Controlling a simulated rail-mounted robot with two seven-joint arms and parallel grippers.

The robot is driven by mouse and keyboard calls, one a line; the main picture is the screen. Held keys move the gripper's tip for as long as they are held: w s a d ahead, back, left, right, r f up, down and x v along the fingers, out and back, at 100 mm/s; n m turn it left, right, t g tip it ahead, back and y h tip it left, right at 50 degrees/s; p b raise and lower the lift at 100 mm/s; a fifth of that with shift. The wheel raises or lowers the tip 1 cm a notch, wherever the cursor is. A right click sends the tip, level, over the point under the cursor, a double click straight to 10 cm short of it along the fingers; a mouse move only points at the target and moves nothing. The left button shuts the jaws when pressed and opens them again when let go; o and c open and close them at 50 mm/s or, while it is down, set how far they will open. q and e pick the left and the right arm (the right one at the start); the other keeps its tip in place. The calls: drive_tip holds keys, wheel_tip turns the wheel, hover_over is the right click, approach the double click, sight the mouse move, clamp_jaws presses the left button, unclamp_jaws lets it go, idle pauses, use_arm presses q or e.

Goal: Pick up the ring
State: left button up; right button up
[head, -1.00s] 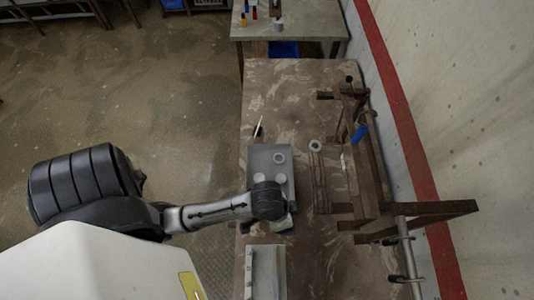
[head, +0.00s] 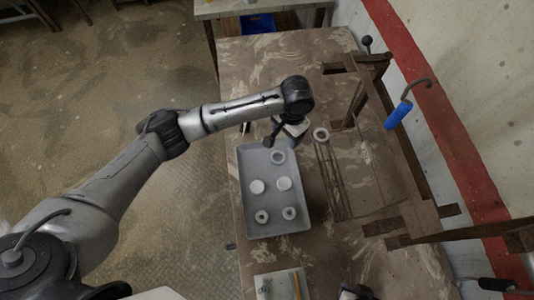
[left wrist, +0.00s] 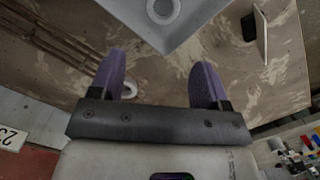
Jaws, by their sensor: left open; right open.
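A pale grey ring (head: 321,134) lies flat on the brown table, right of the grey tray's far end. Another ring (head: 278,157) lies in the tray's far part; it also shows in the left wrist view (left wrist: 163,10). My left gripper (head: 286,134) is above the tray's far edge, left of the table ring. In the left wrist view its purple fingers (left wrist: 160,72) are apart with nothing between them. A ring (left wrist: 129,89) there is partly hidden behind the left finger. A dark part at the head view's bottom edge looks like my right gripper (head: 355,292), mostly cut off.
The grey tray (head: 245,185) also holds white discs and smaller rings. A dark wooden rack (head: 400,165) with a blue-handled roller (head: 398,115) stands at the right by the wall. Thin rails lie right of the tray. A pale block (head: 275,285) sits at the near edge. The far table is clear.

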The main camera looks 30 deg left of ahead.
use_arm(q)
hover_over(277, 159)
drive_tip(key=w, duration=0.1)
drive_tip(key=f, duration=0.8)
drive_tip(key=shift+w+d+f+b, duration=0.1)
drive_tip(key=shift+w+d+b, duration=0.1)
drive_tip(key=shift+b, duration=0.2)
drive_tip(key=shift+s+f, duration=0.25)
drive_tip(key=shift+f, duration=1.1)
drive_tip(key=shift+s+f, duration=0.25)
drive_tip(key=shift+f, duration=1.05)
drive_tip(key=shift+c, duration=0.4)
drive_tip(key=c, duration=0.6)
